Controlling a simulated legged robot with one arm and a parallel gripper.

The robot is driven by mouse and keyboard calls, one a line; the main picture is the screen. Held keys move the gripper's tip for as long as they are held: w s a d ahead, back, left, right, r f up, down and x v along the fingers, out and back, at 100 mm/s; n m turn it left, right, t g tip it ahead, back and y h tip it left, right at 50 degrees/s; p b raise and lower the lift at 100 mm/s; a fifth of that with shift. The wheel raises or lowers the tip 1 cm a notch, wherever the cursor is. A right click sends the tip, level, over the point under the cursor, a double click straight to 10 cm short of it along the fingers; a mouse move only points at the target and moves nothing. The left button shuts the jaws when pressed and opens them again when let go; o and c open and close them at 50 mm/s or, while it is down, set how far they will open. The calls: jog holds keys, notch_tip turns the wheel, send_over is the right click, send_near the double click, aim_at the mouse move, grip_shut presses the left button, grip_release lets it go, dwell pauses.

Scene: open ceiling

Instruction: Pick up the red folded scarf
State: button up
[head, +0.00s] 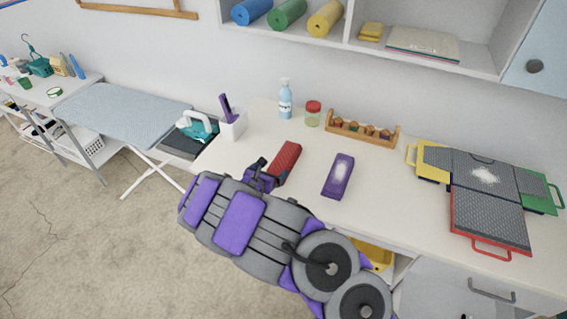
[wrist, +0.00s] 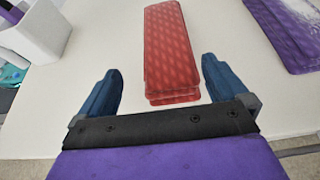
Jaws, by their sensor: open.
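The red folded scarf (head: 286,160) lies flat on the white counter, with a lighter pattern and stacked folds. In the wrist view the scarf (wrist: 170,50) runs away from me, its near end just ahead of and roughly between my fingertips. My gripper (wrist: 161,80) is open and empty, with one blue finger on each side. In the head view my gripper (head: 262,174) is at the scarf's near left end, and my arm hides part of the counter.
A purple folded cloth (head: 338,175) lies to the right of the scarf. A white holder (head: 233,126) stands to the left, with a spray bottle (head: 285,98) and red-lidded jar (head: 312,114) behind. Coloured-edged grey panels (head: 488,190) lie at right. Counter (head: 390,215) between is clear.

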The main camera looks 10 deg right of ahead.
aim_at(282, 164)
jog(key=w+d, duration=0.1)
jog(key=w+d+f, duration=0.1)
jog(key=d, duration=0.1)
jog(key=w+d+b, duration=0.1)
jog(key=shift+w+d+f, duration=0.2)
jog(key=shift+d+f, duration=0.15)
jog(key=shift+d, duration=0.2)
jog(key=shift+a, duration=1.25)
jog(key=c, duration=0.5)
jog(key=shift+d, duration=0.45)
jog(key=c, duration=0.3)
jog(key=shift+d, duration=0.5)
jog(key=shift+c, duration=0.8)
